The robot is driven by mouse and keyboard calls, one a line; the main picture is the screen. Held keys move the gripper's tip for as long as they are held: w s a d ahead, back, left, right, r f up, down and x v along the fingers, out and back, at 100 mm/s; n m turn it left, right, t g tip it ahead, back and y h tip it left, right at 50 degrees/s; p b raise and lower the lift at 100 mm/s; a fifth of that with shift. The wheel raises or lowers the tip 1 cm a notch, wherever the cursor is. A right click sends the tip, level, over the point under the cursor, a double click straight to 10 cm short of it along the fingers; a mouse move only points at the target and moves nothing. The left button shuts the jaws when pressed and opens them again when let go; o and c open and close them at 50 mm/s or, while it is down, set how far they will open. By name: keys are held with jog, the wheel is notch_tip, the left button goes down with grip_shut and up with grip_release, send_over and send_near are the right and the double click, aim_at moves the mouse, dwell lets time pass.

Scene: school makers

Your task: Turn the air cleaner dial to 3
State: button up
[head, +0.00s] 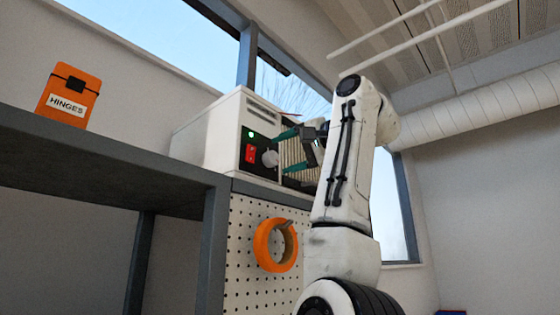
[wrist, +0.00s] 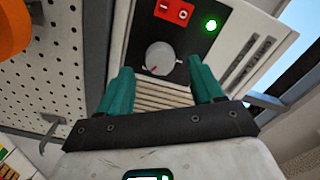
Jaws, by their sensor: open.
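The air cleaner (head: 225,125) is a white box on a shelf above the pegboard, with a black control panel. Its round grey dial (head: 270,158) sits on that panel beside a red switch (head: 250,153) and a lit green light. In the wrist view the dial (wrist: 160,56) has a small red pointer mark; any numbers are too small to read. My gripper (head: 292,150) has teal fingers. It is open and empty, with its fingertips (wrist: 160,80) spread on either side of the dial's line, apparently short of it. Part of the air cleaner's front is hidden behind my arm.
A pegboard (head: 245,215) below the air cleaner holds an orange tape roll (head: 263,245) on a hook. An orange box labelled HINGES (head: 68,95) stands on the dark shelf (head: 90,140) at the left. Another hook (wrist: 48,130) sticks out from the pegboard.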

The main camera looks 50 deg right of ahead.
jog(key=s+b, duration=0.2)
jog(key=s, duration=0.6)
jog(key=shift+d, duration=0.15)
